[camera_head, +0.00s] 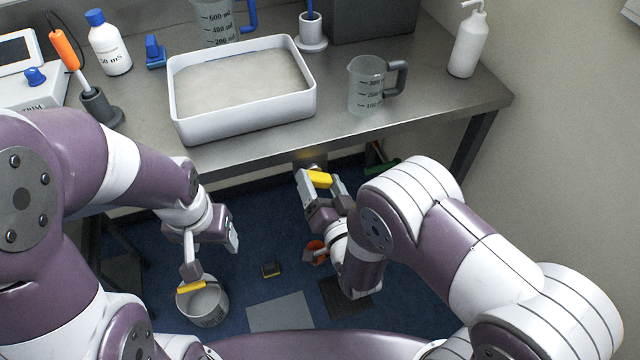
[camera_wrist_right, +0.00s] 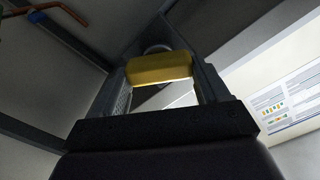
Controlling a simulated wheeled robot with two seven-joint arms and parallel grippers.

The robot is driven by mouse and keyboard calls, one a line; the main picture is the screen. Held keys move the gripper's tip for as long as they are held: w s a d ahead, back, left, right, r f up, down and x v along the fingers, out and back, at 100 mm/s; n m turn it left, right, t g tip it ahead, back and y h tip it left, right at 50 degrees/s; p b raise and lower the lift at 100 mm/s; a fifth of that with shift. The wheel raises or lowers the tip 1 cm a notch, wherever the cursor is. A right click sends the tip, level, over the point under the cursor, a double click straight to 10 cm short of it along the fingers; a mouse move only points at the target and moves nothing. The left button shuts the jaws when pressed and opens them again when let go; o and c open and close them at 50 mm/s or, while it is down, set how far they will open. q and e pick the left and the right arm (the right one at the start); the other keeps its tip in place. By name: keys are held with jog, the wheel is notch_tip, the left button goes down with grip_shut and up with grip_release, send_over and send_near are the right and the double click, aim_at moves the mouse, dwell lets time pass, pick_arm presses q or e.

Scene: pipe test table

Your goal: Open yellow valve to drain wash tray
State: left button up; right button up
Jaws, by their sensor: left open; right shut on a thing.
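The white wash tray (camera_head: 175,112) stands on the metal bench with cloudy pale liquid in it. The yellow valve handle (camera_head: 320,179) is under the bench's front edge. My right gripper (camera_head: 321,184) is shut on it; the right wrist view shows the yellow bar (camera_wrist_right: 160,68) between both fingers. The valve body is mostly hidden. My left gripper (camera_head: 212,256) is open below the bench, above a grey metal bucket (camera_head: 205,307) on the floor. A yellow grip (camera_head: 191,287) shows at the bucket's rim, close to one left finger. I cannot tell whether they touch.
On the bench (camera_head: 430,115) are a measuring jug (camera_head: 366,85), a white pump bottle (camera_head: 467,42), a blue-capped bottle (camera_head: 109,45) and an orange-handled tool (camera_head: 65,48). A table leg (camera_head: 470,148) is at right.

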jog(key=m+b, duration=0.1)
jog(key=m, duration=0.4)
jog(key=shift+w+d+f+m, duration=0.1)
jog(key=shift+m, duration=0.2)
jog(key=m+b, duration=0.1)
jog(key=m, duration=0.4)
jog(key=shift+m+b, duration=0.3)
jog(key=o, duration=0.9)
jog(key=shift+o, duration=0.8)
jog(key=shift+f, duration=0.1)
jog(key=shift+f, duration=0.1)
